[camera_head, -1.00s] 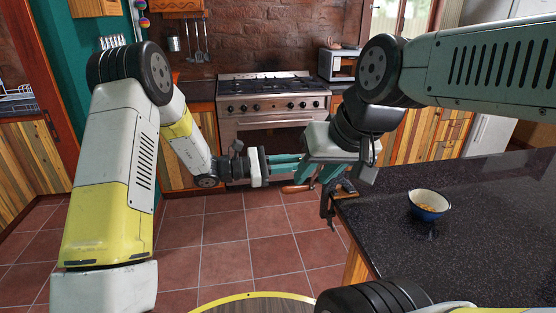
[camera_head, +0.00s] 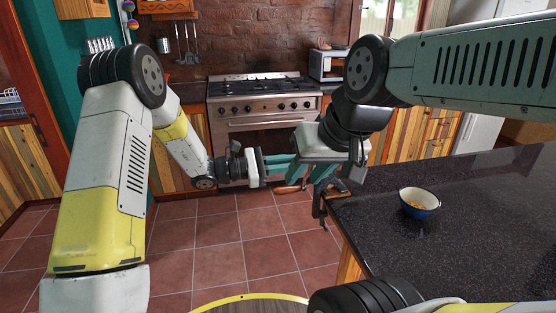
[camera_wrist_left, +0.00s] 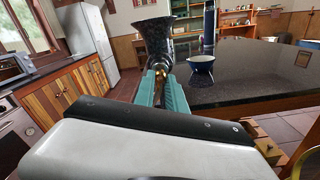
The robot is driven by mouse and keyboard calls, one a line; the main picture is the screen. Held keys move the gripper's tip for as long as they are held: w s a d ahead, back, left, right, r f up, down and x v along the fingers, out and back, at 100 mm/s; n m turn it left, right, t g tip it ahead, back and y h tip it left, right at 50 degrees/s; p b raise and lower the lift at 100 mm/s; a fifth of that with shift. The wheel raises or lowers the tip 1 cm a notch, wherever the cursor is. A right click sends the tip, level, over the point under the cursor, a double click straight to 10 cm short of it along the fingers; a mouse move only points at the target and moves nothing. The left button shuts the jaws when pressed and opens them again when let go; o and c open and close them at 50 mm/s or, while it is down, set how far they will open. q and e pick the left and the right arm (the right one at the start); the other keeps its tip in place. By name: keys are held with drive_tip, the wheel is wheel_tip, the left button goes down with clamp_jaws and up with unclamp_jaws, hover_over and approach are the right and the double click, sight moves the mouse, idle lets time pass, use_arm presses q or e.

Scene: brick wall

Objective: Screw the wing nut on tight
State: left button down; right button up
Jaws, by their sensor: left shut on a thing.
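In the left wrist view, a dark speckled grinder-like body (camera_wrist_left: 157,40) with a flared top stands beyond my left fingers. My left gripper (camera_wrist_left: 160,84) is shut on a small brass-coloured part (camera_wrist_left: 158,70) that looks like the wing nut, though the fingers mostly hide it. In the head view, my left gripper (camera_head: 294,165) reaches in from the left, just below my right gripper's body. My right gripper (camera_head: 326,174) points down above a dark clamp (camera_head: 320,205) at the counter's edge. Its wrist hides much there, and whether it is open cannot be told.
A wooden handle (camera_head: 290,189) shows below the grippers. A blue and white bowl (camera_head: 419,201) stands on the dark counter (camera_head: 470,230), with clear counter around it. A stove (camera_head: 262,105) is behind. Tiled floor (camera_head: 220,250) lies left of the counter.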

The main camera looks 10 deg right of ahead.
use_arm(q)
drive_tip(key=shift+d, duration=1)
idle(2.2)
drive_tip(key=m, duration=2.7)
drive_tip(key=shift+m, duration=0.3)
drive_tip(key=c, duration=1.3)
unclamp_jaws()
drive_tip(key=shift+d, duration=0.1)
drive_tip(key=shift+c, duration=0.3)
